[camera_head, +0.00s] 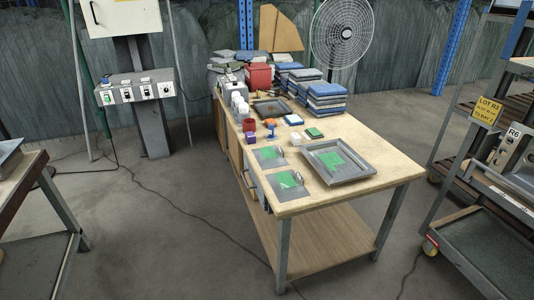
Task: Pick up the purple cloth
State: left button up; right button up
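A small purple item (249,136) lies near the left edge of the wooden workbench, just in front of a dark red cup (249,125). It is the only clearly purple thing in view; it is too small to tell whether it is folded cloth. Nothing is seen holding it. Neither of my grippers shows in the head view.
A cart (484,219) stands right, another table (22,187) left. Floor between is clear except thin cables.

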aim_at(250, 139)
jog(key=i+j+u, duration=0.4)
jog(key=i+u, duration=0.35)
jog(key=i, duration=0.15)
jog(key=i+j+u, duration=0.1)
jog(key=i, duration=0.45)
jog(key=i+j+u, duration=0.15)
jog(key=i, duration=0.45)
jog(key=i+z, duration=0.5)
jog(key=i+j+z, duration=0.25)
jog(key=z, duration=0.2)
